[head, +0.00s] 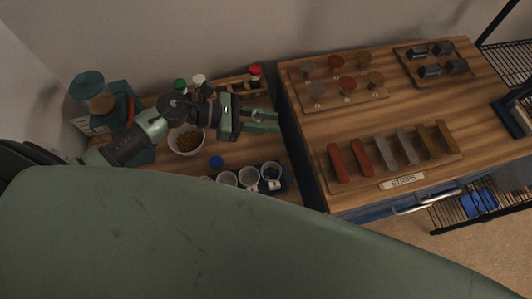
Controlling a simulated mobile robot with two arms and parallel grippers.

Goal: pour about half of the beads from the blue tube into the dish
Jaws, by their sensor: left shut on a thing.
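My left gripper (262,120) reaches in from the left above the wooden bench, its fingers pointing right. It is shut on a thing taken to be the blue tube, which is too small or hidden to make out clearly. A white dish (174,146) stands below and left of the gripper, partly behind my arm, with yellow-brown beads (187,141) in it. A round blue cap (216,161) lies on the bench, right of and nearer than the dish. My right gripper is not in view.
Green (180,85), white (198,80) and red (255,70) caps show at the back, by a wooden rack (228,84). Several white cups (249,178) stand at the front on a dark tray. A teal device (88,84) stands left. A cabinet (410,112) with sample boards is right.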

